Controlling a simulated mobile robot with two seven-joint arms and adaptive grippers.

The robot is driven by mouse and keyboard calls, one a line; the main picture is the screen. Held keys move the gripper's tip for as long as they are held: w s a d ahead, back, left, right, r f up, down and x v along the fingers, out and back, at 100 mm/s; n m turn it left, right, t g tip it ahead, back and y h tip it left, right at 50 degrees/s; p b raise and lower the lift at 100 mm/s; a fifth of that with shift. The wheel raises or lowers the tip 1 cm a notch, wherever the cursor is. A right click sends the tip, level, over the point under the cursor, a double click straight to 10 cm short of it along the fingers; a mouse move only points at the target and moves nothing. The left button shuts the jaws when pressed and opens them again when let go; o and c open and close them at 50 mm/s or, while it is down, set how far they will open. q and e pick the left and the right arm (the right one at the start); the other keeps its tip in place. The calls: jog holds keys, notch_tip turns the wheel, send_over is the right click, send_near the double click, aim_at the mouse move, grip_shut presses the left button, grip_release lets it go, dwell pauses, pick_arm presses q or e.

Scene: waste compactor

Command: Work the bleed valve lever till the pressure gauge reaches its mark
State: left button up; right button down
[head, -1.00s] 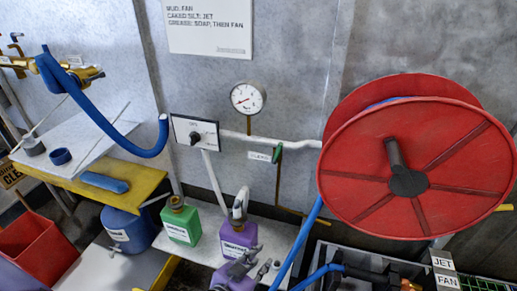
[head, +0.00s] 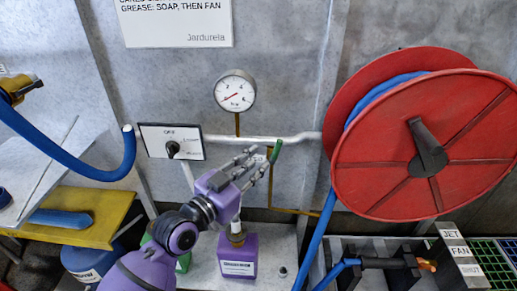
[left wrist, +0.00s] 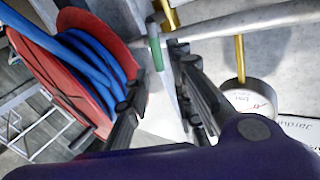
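The bleed valve lever has a green handle (head: 276,152) on the pale pipe below the gauge. In the left wrist view the green handle (left wrist: 155,53) shows just beyond and between the fingertips. The round white pressure gauge (head: 235,91) stands above the pipe; its red needle points to the lower left. The gauge (left wrist: 250,98) also shows in the left wrist view, turned over. My purple left gripper (head: 256,160) is close to the handle, on its left in the head view. Its fingers (left wrist: 161,82) are apart with nothing between them; contact with the handle is not visible. My right gripper is not in view.
A red hose reel (head: 375,160) stands right of the lever. A white selector panel (head: 190,141) is left of it. A purple jug (head: 238,262) stands on the shelf below my gripper. Blue hoses hang at both sides.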

aim_at(275, 149)
pick_arm(q)
jog(key=shift+m, duration=0.3)
jog(key=x, duration=0.8)
jog(key=shift+s+d+p, duration=0.2)
jog(key=shift+p, duration=0.1)
jog(key=shift+c, duration=0.2)
grip_shut()
